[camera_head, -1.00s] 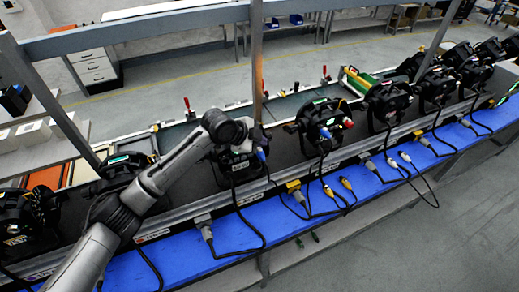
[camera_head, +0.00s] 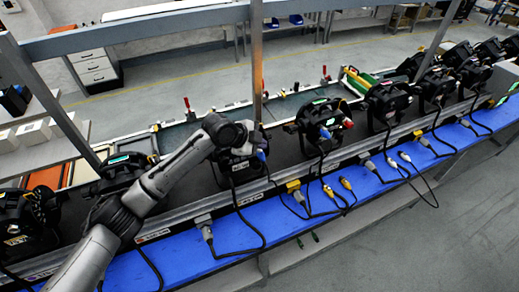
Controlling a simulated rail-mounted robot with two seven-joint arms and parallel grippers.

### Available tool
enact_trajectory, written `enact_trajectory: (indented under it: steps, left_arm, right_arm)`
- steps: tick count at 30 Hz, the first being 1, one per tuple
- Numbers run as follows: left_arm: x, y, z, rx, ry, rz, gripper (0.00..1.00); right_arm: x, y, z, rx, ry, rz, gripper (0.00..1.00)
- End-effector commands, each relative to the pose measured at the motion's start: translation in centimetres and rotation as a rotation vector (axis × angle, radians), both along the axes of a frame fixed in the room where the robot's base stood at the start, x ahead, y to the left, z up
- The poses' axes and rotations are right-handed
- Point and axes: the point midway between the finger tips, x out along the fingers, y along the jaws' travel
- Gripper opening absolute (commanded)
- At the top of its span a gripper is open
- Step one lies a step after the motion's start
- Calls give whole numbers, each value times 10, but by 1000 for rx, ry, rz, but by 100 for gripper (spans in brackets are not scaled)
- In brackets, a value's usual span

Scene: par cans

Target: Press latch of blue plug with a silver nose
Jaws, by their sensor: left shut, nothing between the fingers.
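My left arm comes in from the lower left and reaches over a black par can (camera_head: 236,172) in the middle of the shelf. The left gripper (camera_head: 256,137) is small and dark at the arm's end, shut and empty, just above a blue plug (camera_head: 262,155) on that can. I cannot tell whether it touches the plug. The latch and any silver nose are too small to make out. Another blue plug (camera_head: 325,133) sits on the par can (camera_head: 320,120) to the right, beside a red one (camera_head: 348,123). My right gripper is not in view.
Several more par cans stand along the shelf on both sides. Black cables hang to the blue ledge (camera_head: 228,262) in front, with grey and yellow connectors. A metal post (camera_head: 257,65) rises close behind my gripper. The grey floor (camera_head: 430,245) is clear.

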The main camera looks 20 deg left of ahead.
Motion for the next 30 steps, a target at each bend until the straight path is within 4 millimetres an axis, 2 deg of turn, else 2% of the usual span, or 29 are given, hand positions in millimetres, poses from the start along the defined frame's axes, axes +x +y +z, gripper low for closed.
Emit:
enact_trajectory:
  steps: [30]
  left_arm:
    - [0, 0, -7, 0, 0, 0, 0]
  right_arm:
    - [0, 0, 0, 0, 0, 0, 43]
